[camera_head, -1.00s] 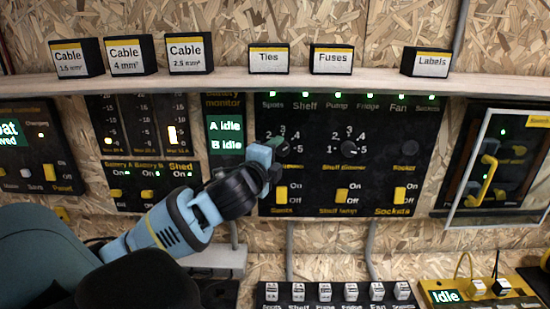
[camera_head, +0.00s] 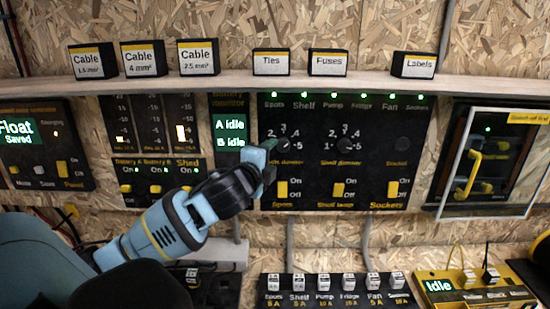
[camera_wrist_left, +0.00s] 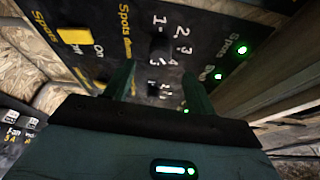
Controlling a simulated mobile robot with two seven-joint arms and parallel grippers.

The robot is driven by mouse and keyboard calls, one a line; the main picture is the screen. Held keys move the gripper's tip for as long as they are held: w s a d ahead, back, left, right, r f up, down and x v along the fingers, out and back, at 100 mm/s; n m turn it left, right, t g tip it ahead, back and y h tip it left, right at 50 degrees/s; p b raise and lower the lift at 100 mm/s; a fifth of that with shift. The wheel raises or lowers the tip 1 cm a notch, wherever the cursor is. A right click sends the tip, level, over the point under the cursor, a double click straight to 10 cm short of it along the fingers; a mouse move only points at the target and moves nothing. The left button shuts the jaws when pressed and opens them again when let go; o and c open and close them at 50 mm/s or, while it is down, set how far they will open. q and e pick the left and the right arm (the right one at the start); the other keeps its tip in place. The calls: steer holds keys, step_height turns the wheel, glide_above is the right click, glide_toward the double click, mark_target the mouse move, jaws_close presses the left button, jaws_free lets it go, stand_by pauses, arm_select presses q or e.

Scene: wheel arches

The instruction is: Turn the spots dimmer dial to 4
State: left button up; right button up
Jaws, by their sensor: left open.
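The spots dimmer dial (camera_head: 283,145) is a black knob on the black switch panel, with the numbers 1 to 5 around it. In the head view my left gripper (camera_head: 268,160) is just left of it and partly covers its left side and label. In the left wrist view the dial (camera_wrist_left: 160,46) stands beyond the open fingers of the left gripper (camera_wrist_left: 158,80), with nothing between the fingertips that I can see held. Its pointer setting is too small and dark to read. My right gripper is not in view.
The shelf dimmer dial (camera_head: 347,145) is right of the spots dial. A yellow spots switch (camera_head: 282,188) sits below. A wooden shelf (camera_head: 240,83) with labelled boxes runs above the panel. A framed clear door (camera_head: 490,165) is at the right.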

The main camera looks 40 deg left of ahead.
arm_select(q)
steer(key=s+d+f+n+g+h, duration=0.1)
steer(key=s+d+f+n+g, duration=0.2)
steer(key=f, duration=0.5)
steer(key=s+d+f+n+g+h, duration=0.1)
steer(key=s+d+f+g, duration=0.1)
steer(key=s+d+f, duration=0.45)
steer(key=s+f+n+g, duration=0.2)
steer(key=s+f, duration=0.1)
steer(key=f, duration=0.7)
steer(key=s+d+f+n+g+h, duration=0.1)
steer(key=s+d+f+n+g, duration=0.2)
steer(key=s, duration=0.5)
steer(key=s+d+f+n+g+h, duration=0.1)
steer(key=s+d+f+n+g, duration=0.1)
steer(key=s+d+f, duration=0.45)
steer(key=s+d+f+n+g+h, duration=0.1)
steer(key=s+d+f+n+g, duration=0.15)
steer(key=s, duration=0.65)
steer(key=w+d+f+t+h, duration=0.1)
steer(key=w+f+t, duration=0.5)
steer(key=f, duration=0.3)
steer(key=shift+w+d+t+h, duration=0.3)
steer(key=shift+d+t+h, duration=0.1)
steer(key=shift+t, duration=0.35)
steer(key=shift+f, duration=0.1)
steer(key=shift+a, duration=0.1)
